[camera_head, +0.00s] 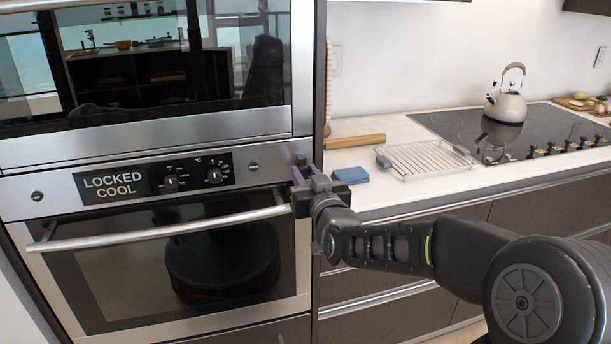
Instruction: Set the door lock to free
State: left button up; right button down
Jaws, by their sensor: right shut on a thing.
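The lower oven (215,190) has a panel with a display (114,184) that reads "LOCKED COOL". The oven door, with its long bar handle (150,234), is closed. A small dark piece, which looks like the door lock (301,159), sits at the right end of the panel. My right gripper (299,174), with purple fingers, reaches in from the right and is shut at this lock. The fingers and wrist hide much of the lock, so its exact position is unclear. My left gripper is not in view.
An upper oven (150,125) sits above. On the counter to the right are a rolling pin (355,141), a blue sponge (350,175), a wire rack (425,158), a hob (470,127) and a kettle (506,106). The space before the oven door's left side is clear.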

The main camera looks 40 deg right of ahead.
jog(key=shift+f+m+b, duration=0.2)
jog(key=shift+m+b, duration=0.2)
jog(key=shift+b, duration=0.15)
jog(key=m+b, duration=0.8)
jog(key=b, duration=0.2)
jog(key=shift+f+m, duration=0.1)
jog(key=shift+m, duration=0.3)
jog(key=m+b, duration=0.3)
jog(key=m, duration=0.1)
jog(key=shift+d+m, duration=0.1)
jog(key=shift+m, duration=0.2)
jog(key=shift+m+b, duration=0.75)
jog(key=shift+m, duration=1.05)
jog(key=c, duration=1.2)
grip_release()
jog(key=shift+o, duration=0.2)
jog(key=shift+s, duration=0.1)
